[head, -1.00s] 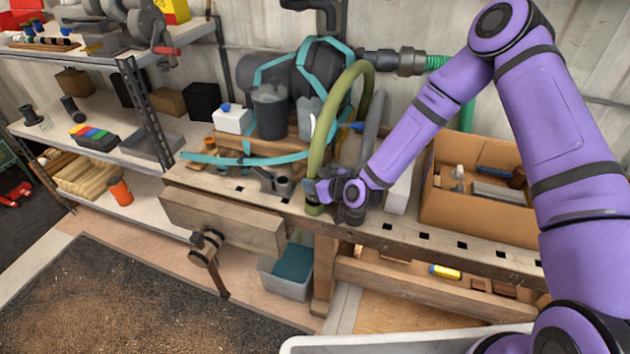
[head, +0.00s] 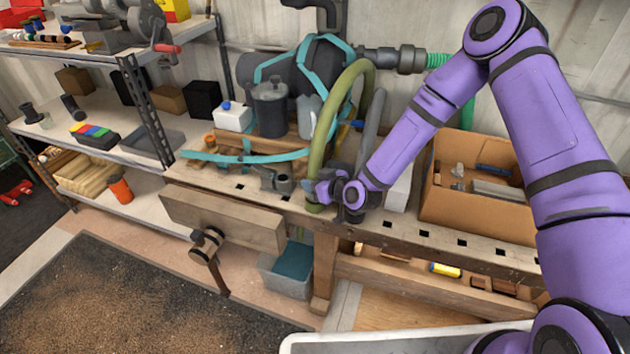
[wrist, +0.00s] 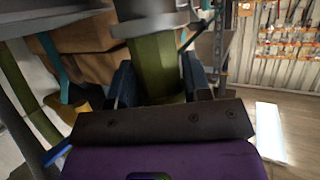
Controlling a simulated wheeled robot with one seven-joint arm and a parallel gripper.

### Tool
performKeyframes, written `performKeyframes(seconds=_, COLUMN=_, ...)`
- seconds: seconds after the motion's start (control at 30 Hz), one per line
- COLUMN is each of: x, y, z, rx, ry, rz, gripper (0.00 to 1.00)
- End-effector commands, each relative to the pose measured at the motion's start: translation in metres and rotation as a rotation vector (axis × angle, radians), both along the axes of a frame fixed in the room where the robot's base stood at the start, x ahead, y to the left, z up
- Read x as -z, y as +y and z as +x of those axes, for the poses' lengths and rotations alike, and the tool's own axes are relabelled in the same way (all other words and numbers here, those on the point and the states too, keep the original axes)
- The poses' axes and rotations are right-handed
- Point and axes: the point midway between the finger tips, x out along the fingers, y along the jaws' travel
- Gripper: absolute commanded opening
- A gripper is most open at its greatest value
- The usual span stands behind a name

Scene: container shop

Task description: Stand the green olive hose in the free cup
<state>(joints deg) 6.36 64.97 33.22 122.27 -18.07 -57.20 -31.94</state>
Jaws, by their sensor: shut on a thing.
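The green olive hose (head: 322,134) arches up from the bench front, with its far part bending down behind. My gripper (head: 322,190) is shut on its lower end and holds it near upright at the bench edge. In the wrist view the olive hose (wrist: 157,68) runs between the two dark fingers, beside a dark grey round fitting (wrist: 150,20). A small dark cup-like fitting (head: 284,185) stands on the bench left of the gripper. Whether it is the free cup I cannot tell. The hose's bottom end is partly hidden by my gripper.
A grey hose (head: 371,120) stands just right of the olive one. A cardboard box (head: 470,210) with parts is on the bench at right. A teal strap (head: 230,158), a dark canister (head: 270,108) and a white jug (head: 232,118) crowd the left. A wooden vise (head: 222,220) projects in front.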

Motion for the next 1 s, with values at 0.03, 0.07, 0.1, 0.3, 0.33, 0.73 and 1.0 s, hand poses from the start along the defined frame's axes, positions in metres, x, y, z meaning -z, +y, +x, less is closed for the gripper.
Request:
performKeyframes(seconds=0.03, x=0.0043, y=-0.0011, z=-0.0015, rx=0.002, ry=0.009, rz=-0.002, gripper=0.15)
performKeyframes(seconds=0.07, x=0.0048, y=-0.0013, z=-0.0016, rx=0.002, ry=0.010, rz=-0.001, gripper=0.15)
performKeyframes(seconds=0.1, x=0.0052, y=-0.0015, z=-0.0017, rx=0.002, ry=0.010, rz=-0.002, gripper=0.15)
performKeyframes(seconds=0.3, x=0.0070, y=-0.0021, z=-0.0025, rx=0.003, ry=0.015, rz=-0.003, gripper=0.15)
performKeyframes(seconds=0.33, x=0.0072, y=-0.0022, z=-0.0026, rx=0.003, ry=0.016, rz=-0.003, gripper=0.15)
performKeyframes(seconds=0.73, x=0.0123, y=-0.0046, z=-0.0045, rx=0.005, ry=0.022, rz=-0.006, gripper=0.15)
performKeyframes(seconds=1.0, x=0.0138, y=-0.0054, z=-0.0056, rx=0.006, ry=0.026, rz=-0.006, gripper=0.15)
